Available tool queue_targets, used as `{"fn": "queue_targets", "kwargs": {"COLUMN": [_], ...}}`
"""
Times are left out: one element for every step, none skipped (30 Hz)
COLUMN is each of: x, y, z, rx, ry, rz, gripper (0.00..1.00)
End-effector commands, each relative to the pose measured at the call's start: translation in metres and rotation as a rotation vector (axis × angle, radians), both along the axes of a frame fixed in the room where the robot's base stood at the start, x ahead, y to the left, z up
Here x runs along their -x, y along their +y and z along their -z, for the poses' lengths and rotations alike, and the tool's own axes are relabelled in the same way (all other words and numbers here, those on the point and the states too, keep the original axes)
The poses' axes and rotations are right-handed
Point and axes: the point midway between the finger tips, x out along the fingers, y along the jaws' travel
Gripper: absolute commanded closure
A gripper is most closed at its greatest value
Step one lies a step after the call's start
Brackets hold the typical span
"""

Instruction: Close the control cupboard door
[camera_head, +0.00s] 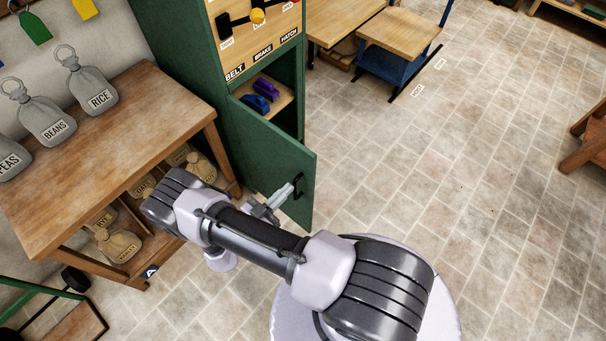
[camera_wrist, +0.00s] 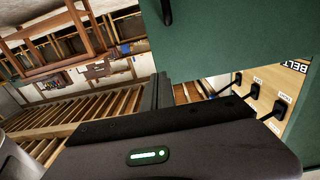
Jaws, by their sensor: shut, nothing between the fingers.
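The green control cupboard (camera_head: 183,60) stands at the upper middle of the head view. Its door (camera_head: 265,145) stands open, swung out toward me, hinged at the left of the opening. The door's outer face carries a black handle (camera_head: 298,186) near its free edge. My gripper (camera_head: 286,191) is shut and empty, in front of that outer face just left of the handle. I cannot tell if it touches the door. In the wrist view, the door (camera_wrist: 225,45) fills the top right, its handle (camera_wrist: 167,12) above the closed fingers (camera_wrist: 160,90).
Inside the cupboard are a purple item (camera_head: 266,88) and a blue item (camera_head: 256,103) on a shelf. A lever panel (camera_head: 256,40) sits above. A wooden table (camera_head: 110,130) with labelled sacks stands close on the left. The tiled floor (camera_head: 430,160) on the right is clear.

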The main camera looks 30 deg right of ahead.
Motion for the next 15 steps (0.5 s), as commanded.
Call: {"fn": "queue_targets", "kwargs": {"x": [-0.003, -0.005, -0.008, -0.010, -0.012, -0.015, -0.017, -0.019, -0.020, -0.022, -0.023, -0.024, -0.025, -0.026, -0.027], "y": [-0.011, -0.017, -0.026, -0.032, -0.038, -0.045, -0.051, -0.055, -0.061, -0.065, -0.068, -0.072, -0.074, -0.076, -0.078], "z": [0.002, 0.002, 0.002, 0.002, 0.002, 0.002, 0.002, 0.002, 0.002, 0.002, 0.002, 0.002, 0.002, 0.001, 0.001], "rx": [0.000, 0.000, 0.001, 0.000, 0.000, -0.001, 0.000, -0.001, -0.001, -0.001, -0.001, -0.001, -0.001, -0.001, -0.001], "ry": [0.001, 0.001, 0.002, 0.001, 0.000, 0.001, 0.001, 0.001, 0.001, 0.001, 0.001, 0.001, 0.000, 0.000, 0.000], "rz": [0.005, 0.005, 0.004, 0.005, 0.004, 0.003, 0.004, 0.003, 0.004, 0.002, 0.003, 0.002, 0.001, 0.001, 0.001], "gripper": [1.00, 1.00, 1.00, 1.00, 1.00, 1.00, 1.00, 1.00, 1.00, 1.00, 1.00, 1.00, 1.00, 1.00, 1.00]}}
